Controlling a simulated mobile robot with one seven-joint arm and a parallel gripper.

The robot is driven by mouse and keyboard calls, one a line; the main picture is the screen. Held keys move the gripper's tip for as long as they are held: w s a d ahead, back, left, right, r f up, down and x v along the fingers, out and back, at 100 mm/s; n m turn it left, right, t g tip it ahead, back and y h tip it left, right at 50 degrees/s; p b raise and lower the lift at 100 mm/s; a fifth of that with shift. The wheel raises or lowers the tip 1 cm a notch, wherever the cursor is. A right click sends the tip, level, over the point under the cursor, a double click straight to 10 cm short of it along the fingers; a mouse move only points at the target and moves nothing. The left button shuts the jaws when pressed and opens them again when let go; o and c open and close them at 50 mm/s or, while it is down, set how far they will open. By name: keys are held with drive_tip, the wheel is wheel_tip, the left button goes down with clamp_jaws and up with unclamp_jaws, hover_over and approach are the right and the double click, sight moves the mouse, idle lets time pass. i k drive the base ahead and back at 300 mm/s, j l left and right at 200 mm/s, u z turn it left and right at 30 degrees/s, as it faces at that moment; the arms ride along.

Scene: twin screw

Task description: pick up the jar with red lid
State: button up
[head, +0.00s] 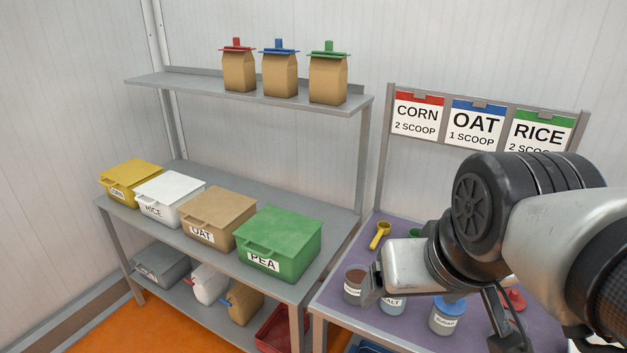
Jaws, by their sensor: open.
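A jar with a red lid (514,299) stands on the purple table top at the lower right. Only part of the lid shows clearly, and my arm hides much of the jar. My gripper (372,289) is to the left of it, over the table, beside the brown-filled jar (352,288). My gripper is open, and no jar with a red lid is between its fingers. Its far finger is hard to make out.
A blue-lidded SUGAR jar (446,317) and a SALT jar (392,304) stand between my gripper and the red lid. A yellow scoop (380,234) lies behind. Labelled bins, including a green PEA bin (279,243), fill the grey shelf (330,215) at left.

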sight(354, 274)
drive_tip(key=z, duration=1.35)
drive_tip(key=u, duration=1.35)
drive_tip(key=i+j, duration=0.1)
drive_tip(key=j, duration=0.3)
drive_tip(key=i+j, duration=0.1)
drive_tip(key=j, duration=0.3)
drive_tip(key=i+j, duration=0.15)
drive_tip(key=j, duration=0.25)
drive_tip(key=z, duration=0.4)
drive_tip(key=j+z, duration=0.1)
drive_tip(key=z, duration=0.3)
drive_tip(key=j+z, duration=0.1)
drive_tip(key=z, duration=0.75)
drive_tip(key=j+z, duration=0.1)
drive_tip(key=z, duration=0.3)
